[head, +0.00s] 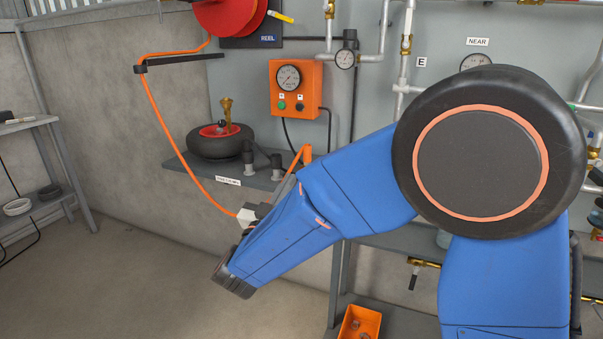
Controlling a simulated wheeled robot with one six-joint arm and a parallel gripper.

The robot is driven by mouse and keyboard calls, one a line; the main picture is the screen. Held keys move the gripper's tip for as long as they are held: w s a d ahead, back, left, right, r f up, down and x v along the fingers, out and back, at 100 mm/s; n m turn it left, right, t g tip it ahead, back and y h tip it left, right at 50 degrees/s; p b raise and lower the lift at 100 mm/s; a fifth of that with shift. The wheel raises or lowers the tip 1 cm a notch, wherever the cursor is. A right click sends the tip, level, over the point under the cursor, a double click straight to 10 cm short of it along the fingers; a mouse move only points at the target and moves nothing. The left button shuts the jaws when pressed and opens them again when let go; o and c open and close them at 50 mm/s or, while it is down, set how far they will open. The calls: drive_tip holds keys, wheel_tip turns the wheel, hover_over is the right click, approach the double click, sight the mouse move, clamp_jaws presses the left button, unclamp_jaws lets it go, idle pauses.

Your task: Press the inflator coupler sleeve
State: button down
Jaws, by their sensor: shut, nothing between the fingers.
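A small wheel with a black tyre and red hub (221,130) lies flat on a grey wall shelf. An upright brass fitting (226,112) stands at the wheel; I cannot tell whether it is the inflator coupler, and no sleeve is clear at this size. An orange hose (168,135) hangs from the reel and runs down to a small white block (245,216) beside my blue forearm. My arm crosses the middle of the view, pointing down and left. My gripper's fingers cannot be made out; the forearm appears to hide them.
An orange gauge box (296,89) is on the wall above the shelf (175,165). A red reel (229,14) hangs above. Black fittings (248,155) stand on the shelf right of the wheel. An orange bin (359,323) sits low. Floor at lower left is clear.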

sight(306, 158)
drive_tip(key=shift+w, duration=0.1)
drive_tip(key=x, duration=1)
wheel_tip(306, 158, down, 3)
drive_tip(key=shift+r, duration=0.2)
drive_tip(key=shift+f, duration=0.7)
